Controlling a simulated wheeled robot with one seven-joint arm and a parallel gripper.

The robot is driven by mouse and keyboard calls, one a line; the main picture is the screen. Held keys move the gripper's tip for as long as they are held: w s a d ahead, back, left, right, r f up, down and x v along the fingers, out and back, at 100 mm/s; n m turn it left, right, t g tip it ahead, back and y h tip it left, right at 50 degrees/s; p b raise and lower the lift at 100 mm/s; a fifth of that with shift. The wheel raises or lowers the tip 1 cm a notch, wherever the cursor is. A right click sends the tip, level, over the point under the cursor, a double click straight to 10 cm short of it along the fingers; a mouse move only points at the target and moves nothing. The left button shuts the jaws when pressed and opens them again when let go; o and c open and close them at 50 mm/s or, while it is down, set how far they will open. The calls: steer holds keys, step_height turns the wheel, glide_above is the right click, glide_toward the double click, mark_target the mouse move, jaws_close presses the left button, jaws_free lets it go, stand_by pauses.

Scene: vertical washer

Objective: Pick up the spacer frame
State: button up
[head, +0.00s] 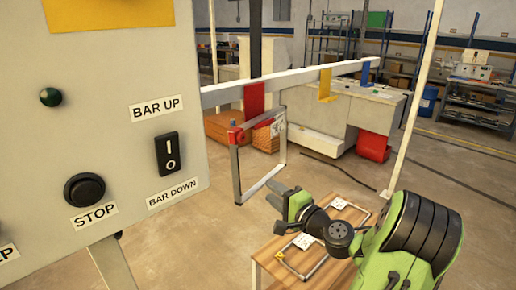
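A grey rectangular spacer frame (236,165) hangs upright below the white bar, near the red hook (254,97), with red parts at its upper corner. Another thin grey frame (321,268) lies flat on a small wooden table (262,268) at the bottom, partly hidden by my arm. My gripper (270,194) is beside the lower right of the hanging frame in the picture and above and left of the table. Its two dark fingers point left and are apart, with nothing seen between them. I cannot tell its depth from the hanging frame.
A control panel (120,115) with buttons and a bar switch fills the left. The white bar (300,76) crosses behind, with a yellow hook (325,84) and a blue hook (366,72). A pale post (412,105) stands at right. Open floor lies beyond the table.

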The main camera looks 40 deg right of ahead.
mark_target(257, 184)
steer(key=w, duration=0.3)
steer(key=w+p, duration=0.1)
steer(key=w, duration=0.5)
steer(key=shift+w+d+f, duration=0.1)
steer(key=shift+d+f, duration=0.15)
steer(key=shift+f, duration=0.05)
steer(key=shift+c, duration=1)
jaws_close()
